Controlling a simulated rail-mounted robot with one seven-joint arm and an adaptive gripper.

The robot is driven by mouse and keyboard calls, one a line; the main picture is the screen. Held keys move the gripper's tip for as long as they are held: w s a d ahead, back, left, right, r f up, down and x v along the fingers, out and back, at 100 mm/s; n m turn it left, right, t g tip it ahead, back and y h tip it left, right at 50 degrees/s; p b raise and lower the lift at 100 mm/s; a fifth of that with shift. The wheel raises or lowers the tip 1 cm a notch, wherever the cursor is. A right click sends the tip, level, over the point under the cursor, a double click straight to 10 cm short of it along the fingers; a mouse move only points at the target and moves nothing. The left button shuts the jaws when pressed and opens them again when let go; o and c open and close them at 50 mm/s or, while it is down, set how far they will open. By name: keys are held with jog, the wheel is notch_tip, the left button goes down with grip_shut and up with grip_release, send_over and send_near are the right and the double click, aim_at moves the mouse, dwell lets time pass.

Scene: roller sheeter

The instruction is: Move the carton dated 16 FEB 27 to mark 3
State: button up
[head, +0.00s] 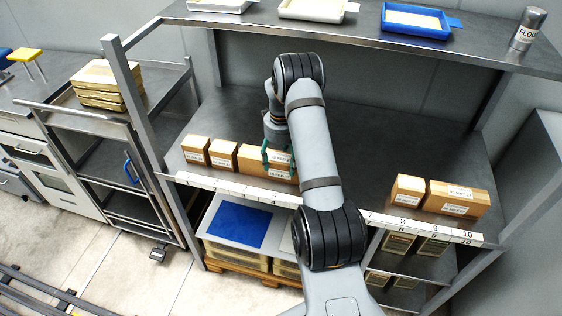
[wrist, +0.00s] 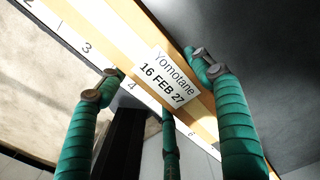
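The carton dated 16 FEB 27 (head: 253,163) is a long tan box lying on the shelf behind the numbered strip, beside two smaller cartons to its left. In the wrist view its white label (wrist: 166,77) reads "Yomotane 16 FEB 27". My gripper (head: 275,157) is over this carton, its green fingers apart. In the wrist view the fingers (wrist: 155,73) stand on either side of the carton; contact cannot be told. Mark 3 (wrist: 86,48) is on the white strip, next to mark 4 (wrist: 131,86). My arm hides the carton's right end in the head view.
Two small cartons (head: 195,149) (head: 223,153) stand left. Two more cartons (head: 408,189) (head: 457,198) stand right near marks 8 to 10. An upper shelf (head: 345,35) with trays overhangs the back. The shelf right of my arm is clear up to the right cartons.

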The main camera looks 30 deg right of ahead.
jog(key=o, duration=0.5)
jog(key=shift+r, duration=0.5)
notch_tip(320, 180, up, 11)
jog(key=b, duration=0.2)
jog(key=shift+r+b, duration=0.15)
jog(key=shift+b, duration=0.15)
notch_tip(320, 180, down, 12)
jog(key=p, duration=0.3)
jog(key=shift+s, duration=0.15)
notch_tip(320, 180, up, 2)
jog(key=shift+r+b, duration=0.2)
jog(key=shift+b, duration=0.5)
jog(key=shift+r, duration=0.5)
